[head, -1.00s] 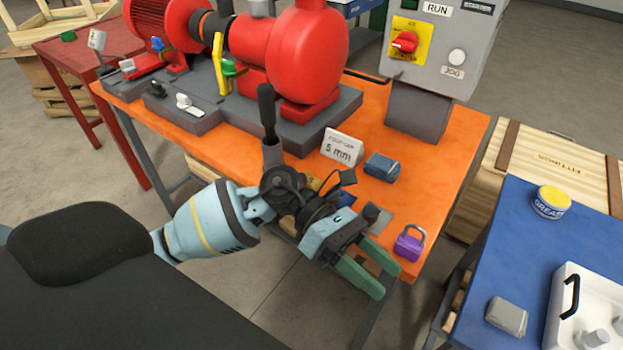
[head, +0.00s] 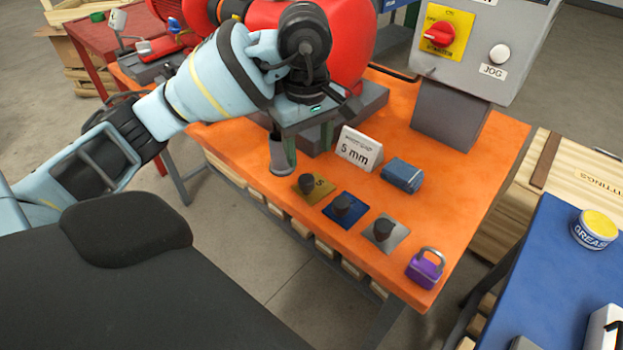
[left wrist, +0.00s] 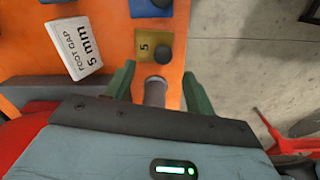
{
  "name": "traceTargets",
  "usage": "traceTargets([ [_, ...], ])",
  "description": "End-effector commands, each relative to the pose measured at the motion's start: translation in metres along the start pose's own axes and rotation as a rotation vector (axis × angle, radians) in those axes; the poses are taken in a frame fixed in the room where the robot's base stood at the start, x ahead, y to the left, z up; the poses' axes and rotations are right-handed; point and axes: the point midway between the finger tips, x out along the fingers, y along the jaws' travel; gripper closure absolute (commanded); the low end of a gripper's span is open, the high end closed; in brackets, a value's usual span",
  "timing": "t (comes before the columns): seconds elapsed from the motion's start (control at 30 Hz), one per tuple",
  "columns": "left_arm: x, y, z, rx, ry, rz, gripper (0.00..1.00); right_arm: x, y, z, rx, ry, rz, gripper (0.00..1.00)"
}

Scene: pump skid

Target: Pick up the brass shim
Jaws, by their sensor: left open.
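The brass shim (head: 322,191) is a small yellow-brown plate marked 5 with a dark round knob. It lies flat near the front edge of the orange table, at the left end of a row of plates. It also shows in the left wrist view (left wrist: 146,47), just beyond the fingertips. My left gripper (head: 305,155) has its green fingers apart and pointing down, behind and to the left of the shim in the head view. My right gripper is out of view.
A grey cylinder (head: 283,158) stands close by the left fingers. A blue plate (head: 352,218) and a grey plate (head: 397,236) with knobs lie to the right, then a purple padlock (head: 424,269). A "FOOT GAP 5 mm" sign (head: 359,149) and a blue block (head: 402,176) stand behind.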

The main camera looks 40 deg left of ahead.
Motion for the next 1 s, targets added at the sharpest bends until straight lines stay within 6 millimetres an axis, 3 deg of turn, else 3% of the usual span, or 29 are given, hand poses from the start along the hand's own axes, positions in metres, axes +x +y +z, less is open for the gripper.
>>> traceTargets([
  [0.2, 0.021, -0.001, 0.0, -0.001, -0.002, -0.002, 0.45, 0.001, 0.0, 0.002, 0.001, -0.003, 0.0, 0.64],
  [0.47, 0.032, -0.003, 0.0, 0.0, -0.004, -0.002, 0.45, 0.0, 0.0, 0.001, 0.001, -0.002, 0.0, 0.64],
  [0.8, 0.073, -0.008, -0.002, 0.0, -0.004, -0.002, 0.45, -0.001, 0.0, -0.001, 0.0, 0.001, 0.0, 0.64],
  [1.0, 0.076, -0.007, -0.002, 0.001, -0.003, 0.0, 0.45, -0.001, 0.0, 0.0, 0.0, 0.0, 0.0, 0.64],
])
